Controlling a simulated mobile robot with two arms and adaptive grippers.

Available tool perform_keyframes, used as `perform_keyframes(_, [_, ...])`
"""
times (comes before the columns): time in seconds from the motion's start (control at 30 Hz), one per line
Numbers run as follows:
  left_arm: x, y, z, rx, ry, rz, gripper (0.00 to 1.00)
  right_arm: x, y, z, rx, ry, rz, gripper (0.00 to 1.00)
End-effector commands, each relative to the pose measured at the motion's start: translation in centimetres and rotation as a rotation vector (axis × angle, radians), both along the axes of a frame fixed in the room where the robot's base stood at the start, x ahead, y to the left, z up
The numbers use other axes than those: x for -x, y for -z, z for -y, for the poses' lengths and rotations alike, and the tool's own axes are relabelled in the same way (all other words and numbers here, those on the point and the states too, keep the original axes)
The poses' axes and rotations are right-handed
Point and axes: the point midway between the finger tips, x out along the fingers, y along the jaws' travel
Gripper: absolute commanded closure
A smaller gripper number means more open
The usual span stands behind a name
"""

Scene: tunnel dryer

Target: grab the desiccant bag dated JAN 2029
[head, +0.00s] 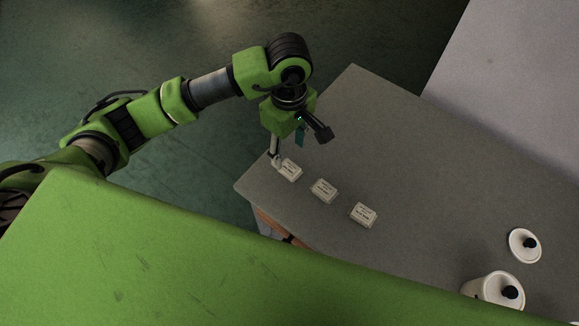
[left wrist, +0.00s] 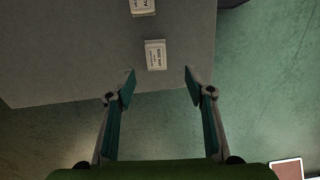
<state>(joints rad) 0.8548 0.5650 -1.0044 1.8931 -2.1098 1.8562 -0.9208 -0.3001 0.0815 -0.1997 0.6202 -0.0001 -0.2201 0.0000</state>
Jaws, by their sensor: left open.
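Three small whitish desiccant bags with dark print lie in a row on the grey table: the left bag (head: 291,171), the middle bag (head: 323,190) and the right bag (head: 364,214). Their dates are too small to read. My left gripper (head: 289,149) is open and empty, pointing down by the left bag. In the left wrist view, one bag (left wrist: 155,55) lies just beyond the open fingertips (left wrist: 160,80), roughly centred between them. Another bag (left wrist: 142,6) is cut off at the top edge. My right gripper is not in view.
The grey table (head: 410,150) is mostly clear behind the bags. A white canister (head: 480,289) with a dark knob and a round white lid (head: 518,246) stand at the right. The table's left corner is close to the left bag, with green floor (head: 200,170) beyond.

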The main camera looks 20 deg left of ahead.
Motion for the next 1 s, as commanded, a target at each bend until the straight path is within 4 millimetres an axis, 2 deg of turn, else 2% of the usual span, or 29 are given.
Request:
perform_keyframes(0.1, [0.1, 2.1, 0.1, 0.001, 0.0, -0.005, 0.51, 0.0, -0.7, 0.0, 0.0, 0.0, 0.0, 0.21])
perform_keyframes(0.2, [0.1, 3.4, 0.1, 0.003, 0.0, -0.003, 0.51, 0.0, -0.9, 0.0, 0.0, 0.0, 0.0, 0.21])
perform_keyframes(0.43, [-0.2, 4.9, 0.1, 0.002, -0.001, -0.004, 0.51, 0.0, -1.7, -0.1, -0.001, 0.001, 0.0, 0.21])
perform_keyframes(0.7, [-0.8, 8.6, 0.0, 0.004, -0.001, -0.004, 0.51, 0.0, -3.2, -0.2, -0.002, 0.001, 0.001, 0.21])
perform_keyframes(1.0, [-0.9, 9.4, 0.0, 0.004, 0.001, 0.001, 0.51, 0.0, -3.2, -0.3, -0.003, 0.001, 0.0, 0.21])
